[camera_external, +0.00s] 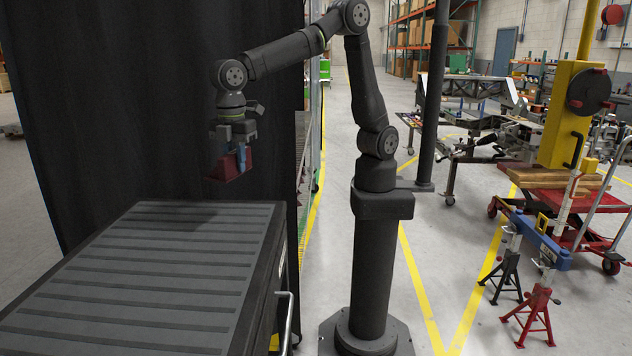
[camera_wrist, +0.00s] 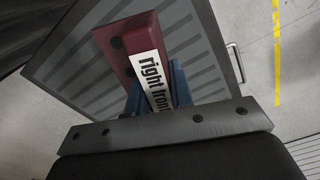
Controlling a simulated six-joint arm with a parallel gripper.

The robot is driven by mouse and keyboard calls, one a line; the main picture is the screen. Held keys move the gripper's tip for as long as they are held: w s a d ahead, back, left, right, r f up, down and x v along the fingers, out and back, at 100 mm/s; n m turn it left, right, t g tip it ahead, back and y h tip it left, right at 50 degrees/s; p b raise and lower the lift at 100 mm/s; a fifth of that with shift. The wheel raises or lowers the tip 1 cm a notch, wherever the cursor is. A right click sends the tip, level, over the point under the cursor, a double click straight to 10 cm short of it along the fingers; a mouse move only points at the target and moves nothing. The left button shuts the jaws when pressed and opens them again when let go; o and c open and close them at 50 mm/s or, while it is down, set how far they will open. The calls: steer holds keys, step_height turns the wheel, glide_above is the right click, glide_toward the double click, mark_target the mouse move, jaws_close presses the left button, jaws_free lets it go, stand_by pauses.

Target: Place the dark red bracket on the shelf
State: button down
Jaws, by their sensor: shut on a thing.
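The dark red bracket (camera_external: 226,168) is held in my gripper (camera_external: 240,158), above the far end of a dark grey ribbed surface. In the wrist view the bracket (camera_wrist: 125,42) carries a white label reading "right front" and has dark holes in its face. The blue fingers of my gripper (camera_wrist: 156,90) are shut on it from both sides. The bracket is clear of the surface below, with a gap visible in the external view. I cannot tell whether the ribbed top (camera_external: 140,275) is the shelf; no other shelf stands close to the gripper.
The ribbed top belongs to a dark cabinet with a metal handle (camera_external: 285,318) on its right side. A black curtain (camera_external: 120,110) hangs behind it. The ribbed top is bare. Carts, stands and pallet racks (camera_external: 425,35) stand farther off to the right.

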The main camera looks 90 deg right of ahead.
steer(key=s+d+f+n, duration=0.8)
steer(key=s+d, duration=0.3)
steer(key=s, duration=0.2)
steer(key=s+d+f+n, duration=0.8)
steer(key=s+d, duration=0.3)
steer(key=s, duration=0.2)
steer(key=w+d+r+m, duration=0.2)
steer(key=w+d+m, duration=0.6)
steer(key=d+m, duration=0.55)
steer(key=w+d+r+m, duration=0.1)
steer(key=w+d+m, duration=0.7)
steer(key=d+m, duration=0.55)
steer(key=w+d+r+m, duration=0.1)
steer(key=d+m, duration=1)
steer(key=w+d+r+m, duration=0.2)
steer(key=d+m, duration=0.9)
steer(key=d, duration=0.1)
steer(key=w+a+f, duration=0.1)
steer(key=w+f, duration=0.1)
steer(key=w, duration=0.1)
steer(key=w+a+f, duration=0.2)
steer(key=w+f, duration=0.1)
steer(key=w, duration=0.1)
steer(key=w+a+f, duration=0.2)
steer(key=w, duration=0.1)
steer(key=shift+w+f, duration=0.2)
steer(key=shift+f, duration=1.95)
